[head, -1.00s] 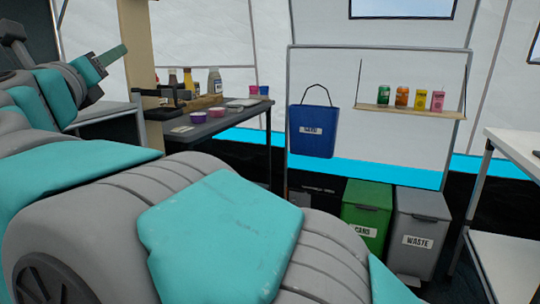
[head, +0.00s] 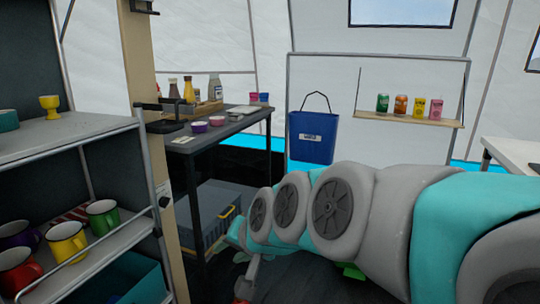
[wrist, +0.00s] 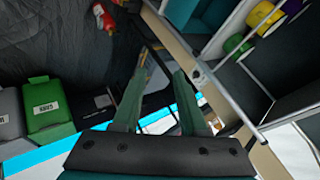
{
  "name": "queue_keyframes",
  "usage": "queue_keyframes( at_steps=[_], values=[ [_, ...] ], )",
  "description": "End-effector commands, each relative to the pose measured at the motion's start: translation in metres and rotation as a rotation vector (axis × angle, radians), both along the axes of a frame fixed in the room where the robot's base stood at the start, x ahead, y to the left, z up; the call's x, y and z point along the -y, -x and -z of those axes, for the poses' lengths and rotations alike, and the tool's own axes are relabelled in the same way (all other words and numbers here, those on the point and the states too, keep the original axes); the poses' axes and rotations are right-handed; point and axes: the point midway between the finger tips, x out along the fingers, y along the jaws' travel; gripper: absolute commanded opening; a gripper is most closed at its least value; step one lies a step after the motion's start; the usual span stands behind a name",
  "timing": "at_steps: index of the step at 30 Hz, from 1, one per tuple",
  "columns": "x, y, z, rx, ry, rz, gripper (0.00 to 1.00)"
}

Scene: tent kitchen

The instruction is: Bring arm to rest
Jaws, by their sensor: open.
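My gripper (wrist: 158,68) shows in the wrist view as two green fingers, spread apart with nothing between them. The view past the fingers is tilted and shows the dark floor, a pole and part of the shelving. In the head view my arm stretches from the right edge across the lower middle toward the left. Its far end is low, near the grey box under the dark table. The fingers cannot be made out clearly there.
A shelf rack (head: 75,128) with colored mugs (head: 67,242) stands at left. A dark table (head: 215,129) holds bottles and bowls. A blue bin (head: 311,137) hangs beside a wall shelf (head: 405,119) with cans. The wrist view shows a green bin (wrist: 50,118) and a red object (wrist: 88,17).

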Motion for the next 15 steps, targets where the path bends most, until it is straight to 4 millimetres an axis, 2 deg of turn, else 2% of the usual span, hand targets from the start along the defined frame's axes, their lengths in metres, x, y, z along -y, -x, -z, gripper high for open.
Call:
queue_keyframes(
  at_steps=[1, 3, 5, 9, 12, 15],
  values=[
    [0.025, 0.015, 0.017, -0.046, 0.069, -0.012, 0.42],
    [0.057, 0.041, 0.043, -0.122, 0.167, -0.043, 0.42],
    [0.084, 0.065, 0.063, -0.19, 0.243, -0.07, 0.42],
    [0.145, 0.13, 0.1, -0.371, 0.391, -0.131, 0.42],
    [0.179, 0.175, 0.116, -0.491, 0.465, -0.17, 0.42],
    [0.203, 0.213, 0.126, -0.596, 0.51, -0.202, 0.42]
  ],
)
